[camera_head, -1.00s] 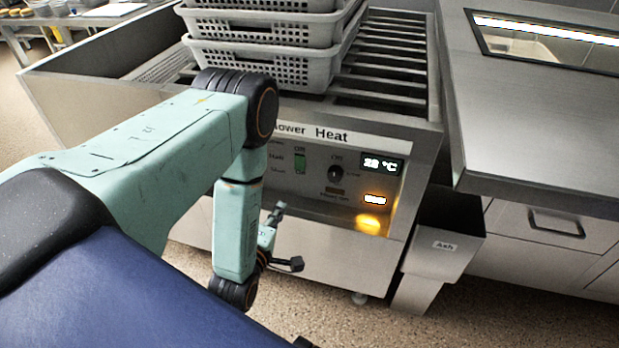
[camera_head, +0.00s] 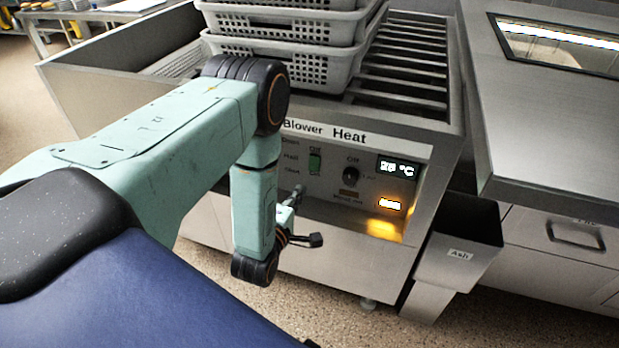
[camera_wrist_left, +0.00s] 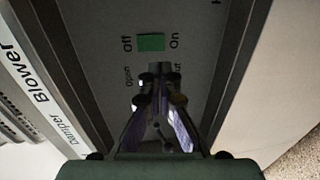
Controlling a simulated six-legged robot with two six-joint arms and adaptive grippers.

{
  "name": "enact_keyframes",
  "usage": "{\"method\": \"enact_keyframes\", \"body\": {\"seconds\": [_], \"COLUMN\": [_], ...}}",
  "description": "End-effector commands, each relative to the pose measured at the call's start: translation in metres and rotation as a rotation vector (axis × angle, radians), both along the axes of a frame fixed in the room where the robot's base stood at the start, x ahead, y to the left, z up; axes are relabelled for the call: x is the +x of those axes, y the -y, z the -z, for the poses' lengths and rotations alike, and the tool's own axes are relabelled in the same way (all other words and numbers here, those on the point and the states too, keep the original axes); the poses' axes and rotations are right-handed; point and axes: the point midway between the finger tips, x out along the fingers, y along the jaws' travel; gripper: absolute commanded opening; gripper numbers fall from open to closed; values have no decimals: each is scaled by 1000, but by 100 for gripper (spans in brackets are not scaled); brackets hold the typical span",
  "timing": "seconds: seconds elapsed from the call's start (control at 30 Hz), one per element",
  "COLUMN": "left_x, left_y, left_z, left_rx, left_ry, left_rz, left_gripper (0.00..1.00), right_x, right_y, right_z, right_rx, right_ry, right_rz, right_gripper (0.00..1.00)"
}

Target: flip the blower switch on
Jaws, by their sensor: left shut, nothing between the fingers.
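The blower switch (camera_head: 315,163) is a small green rocker on the steel front panel, under the word Blower. It also shows in the left wrist view (camera_wrist_left: 151,42), between the words Off and On; which way it is tipped I cannot tell. My left gripper (camera_head: 298,190) is in front of the panel, below and slightly left of the switch. In the left wrist view my left gripper's fingertips (camera_wrist_left: 159,76) are together, empty, and overlap the Open and Shut labels just below the switch. Whether they touch the panel is unclear. My right gripper is out of view.
A dark heat knob (camera_head: 350,176), a temperature display (camera_head: 398,169) and a glowing orange light (camera_head: 384,228) are right of the switch. Stacked perforated baskets (camera_head: 290,50) stand on the rollers above. An ash bin (camera_head: 460,245) stands right of the machine.

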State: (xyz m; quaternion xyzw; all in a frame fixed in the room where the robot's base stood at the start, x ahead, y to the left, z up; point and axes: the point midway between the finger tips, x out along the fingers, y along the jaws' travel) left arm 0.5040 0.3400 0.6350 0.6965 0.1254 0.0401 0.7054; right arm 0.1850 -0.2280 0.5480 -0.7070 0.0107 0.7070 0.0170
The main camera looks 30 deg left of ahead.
Motion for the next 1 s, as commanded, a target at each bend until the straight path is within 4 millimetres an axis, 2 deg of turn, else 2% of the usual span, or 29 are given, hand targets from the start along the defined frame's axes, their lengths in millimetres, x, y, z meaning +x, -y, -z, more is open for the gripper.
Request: {"method": "enact_keyframes", "body": {"seconds": [0.2, 0.43, 0.63, 1.0], "left_x": [41, 72, 83, 84], "left_y": [-10, -18, -21, -21], "left_z": [7, 10, 11, 11], "left_rx": [0, 1, 0, 0], "left_ry": [4, 3, -1, 0], "left_rz": [-1, -1, -1, -1], "left_gripper": [0, 0, 0, 0], "right_x": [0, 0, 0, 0], "right_y": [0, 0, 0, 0], "right_z": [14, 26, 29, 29], "right_rx": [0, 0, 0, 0], "right_ry": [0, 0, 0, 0], "right_rz": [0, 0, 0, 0], "right_gripper": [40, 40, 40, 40]}}
